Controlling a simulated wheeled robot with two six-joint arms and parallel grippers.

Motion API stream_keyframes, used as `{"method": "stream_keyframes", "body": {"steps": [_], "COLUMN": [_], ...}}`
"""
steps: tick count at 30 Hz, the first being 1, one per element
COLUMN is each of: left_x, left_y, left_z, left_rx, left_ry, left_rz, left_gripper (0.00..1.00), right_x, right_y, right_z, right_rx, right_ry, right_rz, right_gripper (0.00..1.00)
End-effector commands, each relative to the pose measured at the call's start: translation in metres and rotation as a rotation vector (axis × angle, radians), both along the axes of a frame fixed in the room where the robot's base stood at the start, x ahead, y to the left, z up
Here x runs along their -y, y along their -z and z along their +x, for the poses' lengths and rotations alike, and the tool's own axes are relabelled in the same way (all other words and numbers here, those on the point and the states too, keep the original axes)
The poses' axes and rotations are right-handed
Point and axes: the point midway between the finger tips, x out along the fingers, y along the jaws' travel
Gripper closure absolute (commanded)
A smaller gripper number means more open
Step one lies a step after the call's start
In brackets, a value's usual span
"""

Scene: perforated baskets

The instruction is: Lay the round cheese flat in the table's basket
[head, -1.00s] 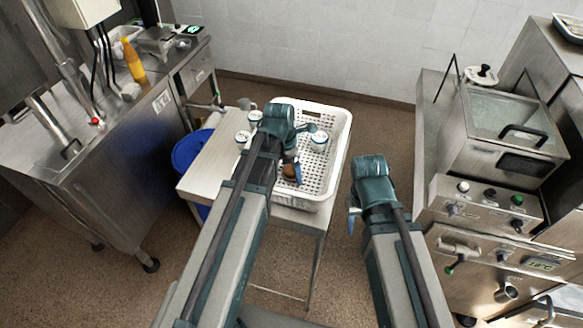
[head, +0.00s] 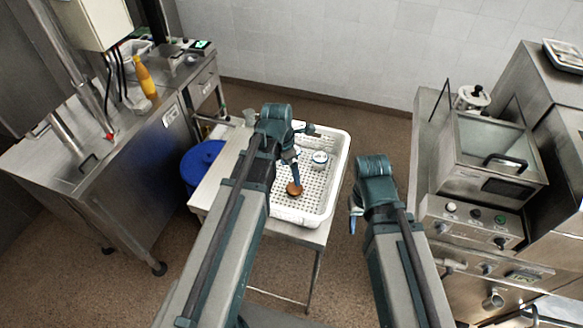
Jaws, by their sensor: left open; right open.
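The round cheese (head: 294,189), a small orange-brown disc, is in the white perforated basket (head: 333,192) on the table. It appears to lie flat on the basket floor near the front. My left gripper (head: 301,147) is over the basket, open, with one blue finger reaching down just behind the cheese. I cannot tell whether that finger touches it. My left arm hides the basket's left part. My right gripper (head: 353,213) is open and empty, to the right of the table and clear of the basket.
The table (head: 222,172) has bare surface left of the basket. A blue bin (head: 201,163) is at its left. A steel counter (head: 95,165) is at left and steel cooking equipment (head: 490,165) at right.

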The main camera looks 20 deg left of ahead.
Motion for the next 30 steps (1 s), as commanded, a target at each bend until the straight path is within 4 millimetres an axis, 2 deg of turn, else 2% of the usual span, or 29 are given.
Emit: {"method": "stream_keyframes", "body": {"steps": [1, 3, 11, 14, 17, 24, 30], "left_x": [-0.001, -0.002, -0.001, 0.008, 0.023, 0.066, 0.093], "left_y": [-0.013, -0.017, -0.019, -0.018, -0.018, -0.016, -0.016], "left_z": [-0.001, -0.002, -0.003, -0.009, -0.022, -0.062, -0.096], "left_rx": [0.000, 0.000, 0.000, 0.004, 0.008, 0.009, -0.004], "left_ry": [-0.001, -0.001, 0.016, 0.129, 0.372, 1.172, 1.836], "left_rz": [0.000, 0.000, 0.002, 0.020, 0.055, 0.146, 0.186], "left_gripper": [0.00, 0.00, 0.00, 0.00, 0.00, 0.00, 0.00], "right_x": [0.000, 0.000, 0.000, 0.000, 0.000, 0.000, 0.000], "right_y": [-0.013, -0.017, -0.019, -0.019, -0.019, -0.019, -0.019], "right_z": [0.000, 0.000, 0.000, 0.000, 0.000, 0.000, 0.000], "right_rx": [-0.001, -0.001, -0.001, -0.001, -0.001, -0.001, -0.001], "right_ry": [-0.001, -0.001, -0.002, -0.002, -0.002, -0.002, -0.002], "right_rz": [0.000, 0.000, 0.000, 0.000, 0.000, 0.000, 0.000], "right_gripper": [0.50, 0.50, 0.50, 0.50, 0.50, 0.50, 0.50]}}
